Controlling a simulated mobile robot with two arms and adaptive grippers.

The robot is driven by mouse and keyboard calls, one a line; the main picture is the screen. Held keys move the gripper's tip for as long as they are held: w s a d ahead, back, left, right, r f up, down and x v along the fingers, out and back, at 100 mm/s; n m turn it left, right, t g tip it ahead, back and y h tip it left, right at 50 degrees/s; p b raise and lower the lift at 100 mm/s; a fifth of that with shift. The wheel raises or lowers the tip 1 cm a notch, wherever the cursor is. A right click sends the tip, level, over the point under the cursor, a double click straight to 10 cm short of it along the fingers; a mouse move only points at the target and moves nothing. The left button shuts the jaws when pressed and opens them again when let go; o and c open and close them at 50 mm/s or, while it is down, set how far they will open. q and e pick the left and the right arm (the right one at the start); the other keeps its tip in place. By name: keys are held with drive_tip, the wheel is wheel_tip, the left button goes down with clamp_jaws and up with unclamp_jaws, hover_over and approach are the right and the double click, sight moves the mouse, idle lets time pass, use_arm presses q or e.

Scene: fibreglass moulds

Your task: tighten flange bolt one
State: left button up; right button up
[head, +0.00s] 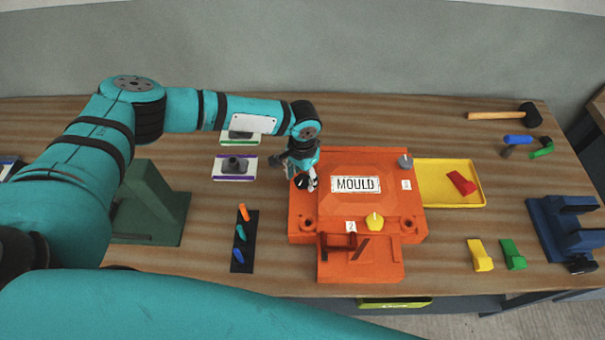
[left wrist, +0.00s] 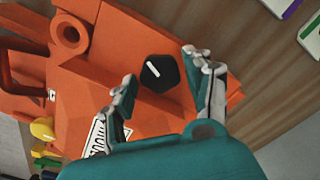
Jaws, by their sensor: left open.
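The orange mould (head: 330,210), labelled MOULD, sits on the wooden bench. A black bolt head with a white line (left wrist: 161,73) is at its far left corner; in the head view my gripper partly covers it. No number label shows beside it. My left gripper (head: 303,180) is over this corner. In the left wrist view its fingers (left wrist: 163,74) are open on either side of the black head, with gaps visible. A yellow bolt head (head: 375,221) stands beside label 2, and a grey one (head: 405,161) at the far right corner. My right gripper is out of view.
A yellow tray (head: 450,199) with a red piece lies right of the mould. Yellow (head: 480,255) and green (head: 513,254) clamps, a blue vise (head: 560,230) and a mallet (head: 528,115) are farther right. A dark strip (head: 236,256) with coloured tools lies left.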

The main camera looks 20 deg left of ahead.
use_arm(q)
drive_tip(key=c, duration=0.9)
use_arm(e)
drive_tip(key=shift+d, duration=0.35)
use_arm(q)
drive_tip(key=shift+m, duration=0.3)
drive_tip(key=m, duration=1)
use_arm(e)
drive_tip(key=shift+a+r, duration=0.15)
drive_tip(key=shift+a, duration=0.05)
use_arm(q)
drive_tip(key=shift+m, duration=0.3)
